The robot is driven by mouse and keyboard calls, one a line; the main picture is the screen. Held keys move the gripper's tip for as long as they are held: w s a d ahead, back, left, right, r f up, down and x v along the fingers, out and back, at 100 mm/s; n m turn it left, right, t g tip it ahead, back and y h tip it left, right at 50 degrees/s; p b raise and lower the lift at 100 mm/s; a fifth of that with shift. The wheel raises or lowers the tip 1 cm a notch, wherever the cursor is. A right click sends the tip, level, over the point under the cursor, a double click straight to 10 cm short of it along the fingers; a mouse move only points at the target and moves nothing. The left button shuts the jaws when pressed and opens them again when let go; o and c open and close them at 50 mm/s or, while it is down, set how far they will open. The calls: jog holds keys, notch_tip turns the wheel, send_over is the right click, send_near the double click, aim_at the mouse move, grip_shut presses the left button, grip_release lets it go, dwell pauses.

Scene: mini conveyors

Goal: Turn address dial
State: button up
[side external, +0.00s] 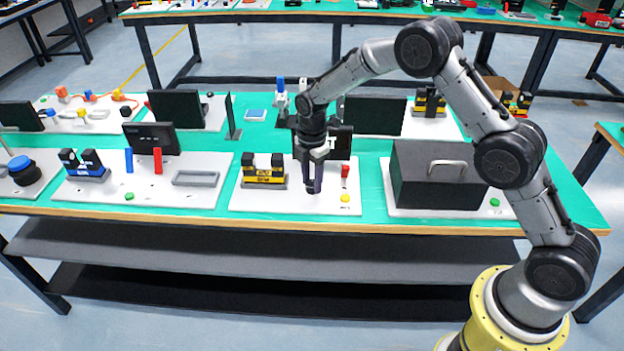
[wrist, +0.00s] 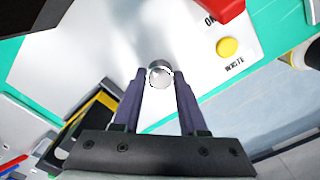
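A small round silvery dial (wrist: 159,76) stands on the white board (side external: 240,203) and shows in the wrist view. My gripper (wrist: 161,76) points down at the board, with one dark finger on each side of the dial. The fingertips are very close to the dial's sides; I cannot tell whether they touch or grip it. In the side external view my gripper (side external: 313,188) is low over the middle board and hides the dial. Any markings around the dial are not readable.
On the same board are a yellow button (side external: 345,197) marked WASTE, a red part (side external: 345,171) and a black-and-yellow block (side external: 264,176). A black box with a handle (side external: 437,178) stands to the right. The table's front edge (side external: 300,221) is close by.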

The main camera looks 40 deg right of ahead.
grip_shut()
jog(key=shift+m, duration=0.4)
jog(key=m, duration=0.4)
jog(key=shift+m, duration=0.4)
jog(key=m, duration=1.2)
jog(key=shift+m, duration=0.4)
jog(key=m, duration=0.5)
jog(key=shift+m, duration=0.3)
